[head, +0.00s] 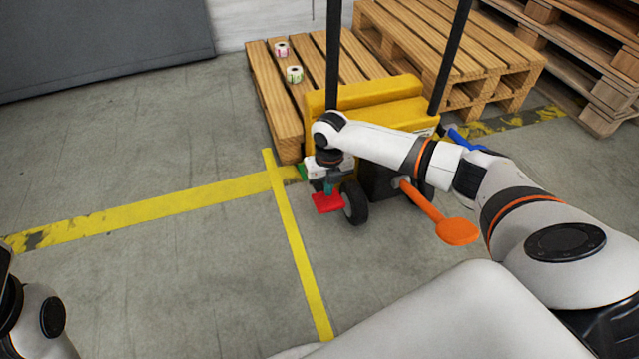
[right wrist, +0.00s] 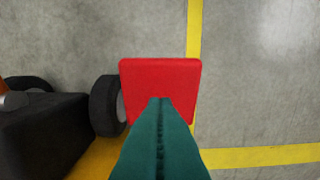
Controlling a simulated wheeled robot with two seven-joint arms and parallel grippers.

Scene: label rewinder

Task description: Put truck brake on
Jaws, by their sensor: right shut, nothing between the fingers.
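The yellow truck (head: 345,95) stands at the pallet, with black wheels at its near end. A flat red pedal (head: 327,203) sits beside the left wheel (head: 354,203); in the right wrist view, the red pedal (right wrist: 160,78) is right of the wheel (right wrist: 107,106). My right gripper (head: 328,188) is over the red pedal. Its green fingers (right wrist: 160,100) are shut together with nothing between them, and their tips overlap the pedal's near part. I cannot tell whether they touch it. Part of my left arm shows at the lower left, but its gripper does not.
An orange pedal (head: 458,231) sticks out right of the wheels, and a blue part (head: 465,140) is behind my right arm. Two small label rolls lie on the wooden pallet (head: 262,85). More pallets (head: 530,65) stand at the back right. Floor to the left is clear, with yellow lines.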

